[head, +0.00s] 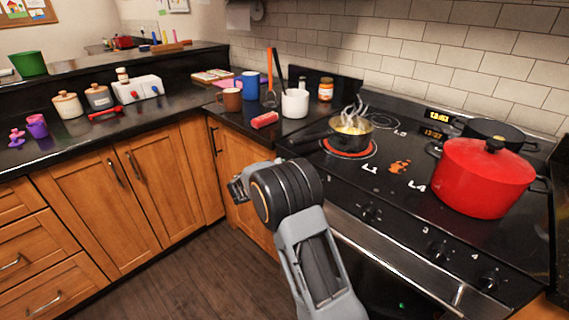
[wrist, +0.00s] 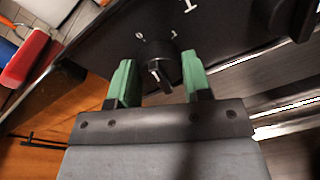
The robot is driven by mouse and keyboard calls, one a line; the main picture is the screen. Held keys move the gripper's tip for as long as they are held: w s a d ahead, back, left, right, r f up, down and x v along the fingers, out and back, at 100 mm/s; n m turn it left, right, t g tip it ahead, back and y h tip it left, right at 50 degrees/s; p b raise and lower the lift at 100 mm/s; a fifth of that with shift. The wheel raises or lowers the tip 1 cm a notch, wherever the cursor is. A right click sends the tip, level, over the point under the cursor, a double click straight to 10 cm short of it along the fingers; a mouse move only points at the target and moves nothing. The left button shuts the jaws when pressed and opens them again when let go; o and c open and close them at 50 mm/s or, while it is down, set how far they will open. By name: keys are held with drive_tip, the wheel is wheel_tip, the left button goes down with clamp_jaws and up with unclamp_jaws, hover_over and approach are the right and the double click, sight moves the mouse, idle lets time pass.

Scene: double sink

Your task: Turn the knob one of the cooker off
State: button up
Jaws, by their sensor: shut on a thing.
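The cooker (head: 400,200) stands at the right, with a glowing red burner (head: 349,154) under a steaming pan (head: 350,135). Knob one (wrist: 160,70) is a dark knob with a pointer on the front panel, seen in the wrist view with a white "0" and "1" above it. In the head view my arm hides it. My gripper (wrist: 160,82) has two green fingers, one on each side of the knob, and is shut on it. In the head view the fingertips are hidden behind my wrist.
Other knobs (head: 370,212) line the panel to the right. A red pot (head: 480,178) and a black pot (head: 493,132) stand on the cooktop. Mugs (head: 231,99) and a red object (head: 265,120) sit on the counter at the left. The floor (head: 170,270) is clear.

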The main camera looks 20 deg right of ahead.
drive_tip(key=shift+n+p, duration=0.85)
drive_tip(key=shift+n, duration=0.05)
drive_tip(key=o, duration=0.9)
drive_tip(key=v, duration=1.3)
drive_tip(key=shift+a, duration=0.4)
